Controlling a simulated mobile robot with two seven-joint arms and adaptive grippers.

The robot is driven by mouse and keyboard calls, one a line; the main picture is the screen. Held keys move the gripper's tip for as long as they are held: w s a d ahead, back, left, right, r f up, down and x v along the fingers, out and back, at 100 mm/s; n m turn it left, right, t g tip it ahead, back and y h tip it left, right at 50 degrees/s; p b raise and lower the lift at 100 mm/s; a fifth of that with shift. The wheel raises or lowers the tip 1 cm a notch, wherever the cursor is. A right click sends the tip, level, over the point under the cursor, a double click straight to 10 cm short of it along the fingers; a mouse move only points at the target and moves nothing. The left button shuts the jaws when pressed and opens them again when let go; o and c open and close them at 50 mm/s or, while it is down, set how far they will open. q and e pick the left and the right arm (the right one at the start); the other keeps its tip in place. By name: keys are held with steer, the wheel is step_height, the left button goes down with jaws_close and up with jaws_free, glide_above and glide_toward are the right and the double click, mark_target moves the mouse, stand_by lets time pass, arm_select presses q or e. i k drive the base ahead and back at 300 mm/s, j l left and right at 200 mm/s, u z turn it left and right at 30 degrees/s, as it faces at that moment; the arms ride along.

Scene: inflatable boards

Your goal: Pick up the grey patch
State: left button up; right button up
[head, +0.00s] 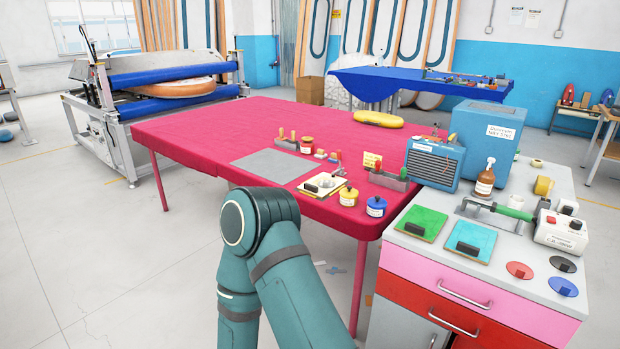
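A flat grey rectangular sheet (272,166), which looks like the grey patch, lies on the pink-red table (210,128) near its front edge. Its top is bare and nothing covers it. One of my teal arms is bent in front of the table at the bottom middle, with its elbow just below the sheet's near edge. Neither of my grippers shows in the head view.
Right of the sheet stand a cream board (322,184), a yellow jar (348,196), a blue jar (376,206) and small tools. A cluttered drawer cabinet (480,280) adjoins the table at right. The table's left part is clear.

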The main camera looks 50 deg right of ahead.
mark_target(324, 183)
steer(key=i+z, duration=0.8)
steer(key=i+j+z, duration=0.15)
steer(key=z, duration=0.2)
steer(key=i+z, duration=0.25)
steer(key=z, duration=0.2)
steer(key=i+j+z, duration=0.2)
steer(key=z, duration=0.25)
steer(key=i+j+z, duration=0.25)
steer(key=z, duration=0.2)
steer(key=i+j+z, duration=0.2)
steer(key=j+z, duration=0.25)
steer(key=i+j+z, duration=0.15)
steer(key=z, duration=0.3)
